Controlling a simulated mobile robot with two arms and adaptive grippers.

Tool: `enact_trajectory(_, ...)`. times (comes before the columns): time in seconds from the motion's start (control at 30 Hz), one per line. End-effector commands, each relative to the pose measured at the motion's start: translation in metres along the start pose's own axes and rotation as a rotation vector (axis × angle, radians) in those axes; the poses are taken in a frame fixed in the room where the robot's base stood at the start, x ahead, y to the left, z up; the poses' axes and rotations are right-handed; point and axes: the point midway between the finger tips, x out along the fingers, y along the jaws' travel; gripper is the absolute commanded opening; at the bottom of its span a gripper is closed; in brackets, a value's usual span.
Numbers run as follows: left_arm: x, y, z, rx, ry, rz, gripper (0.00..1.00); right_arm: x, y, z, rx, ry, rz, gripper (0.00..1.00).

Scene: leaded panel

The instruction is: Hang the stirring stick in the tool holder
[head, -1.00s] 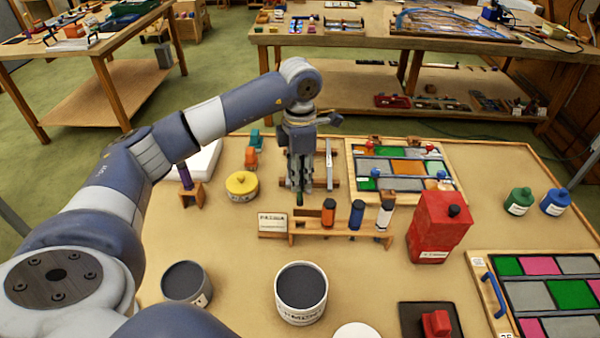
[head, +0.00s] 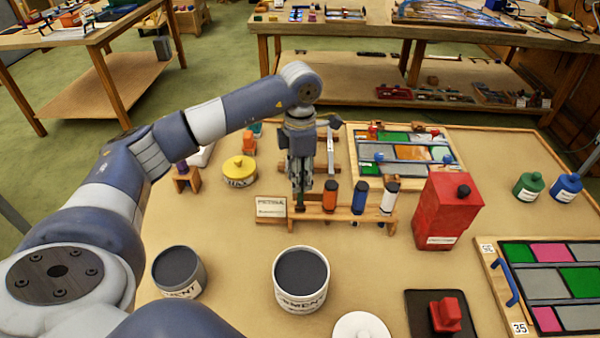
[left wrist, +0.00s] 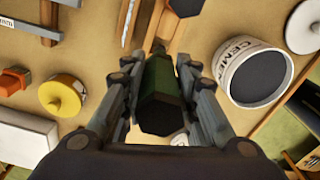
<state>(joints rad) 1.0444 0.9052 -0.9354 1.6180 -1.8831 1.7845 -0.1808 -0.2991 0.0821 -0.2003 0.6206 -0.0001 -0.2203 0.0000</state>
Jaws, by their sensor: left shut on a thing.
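The stirring stick's dark green handle (left wrist: 161,92) shows in the left wrist view, between the fingers of my left gripper (head: 301,190). The left gripper is shut on it and points down. In the head view the fingers hide most of the stick. The wooden tool holder (head: 316,213) stands on the table, with orange (head: 330,195), blue (head: 360,197) and black-and-white (head: 389,197) handled tools in it. The gripper is at the holder's left end, left of the orange tool. Whether the stick touches the holder, I cannot tell. My right gripper is out of view.
A small sign (head: 271,207) stands at the holder's left end. A red canister (head: 445,212) is to its right. A cement tub (head: 301,280) and a grey tub (head: 179,272) stand in front. A yellow-lidded pot (head: 239,171) is at the left. Leaded panels lie at the right.

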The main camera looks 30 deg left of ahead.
Motion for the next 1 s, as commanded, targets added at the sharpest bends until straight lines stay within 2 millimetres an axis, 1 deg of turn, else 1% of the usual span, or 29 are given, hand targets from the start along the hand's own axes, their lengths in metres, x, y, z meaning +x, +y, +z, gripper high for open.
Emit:
enact_trajectory(0.03, 0.009, 0.0, 0.0, 0.0, 0.001, 0.0, 0.03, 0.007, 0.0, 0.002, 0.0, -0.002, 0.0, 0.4)
enact_trajectory(0.6, 0.059, 0.0, 0.0, 0.0, 0.001, -0.001, 0.03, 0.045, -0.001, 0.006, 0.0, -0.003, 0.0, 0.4)
enact_trajectory(0.77, 0.065, 0.0, 0.0, 0.0, 0.001, 0.0, 0.03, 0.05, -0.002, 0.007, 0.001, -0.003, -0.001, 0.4)
enact_trajectory(1.0, 0.065, 0.0, 0.0, 0.0, 0.001, 0.0, 0.03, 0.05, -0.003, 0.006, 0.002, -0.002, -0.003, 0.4)
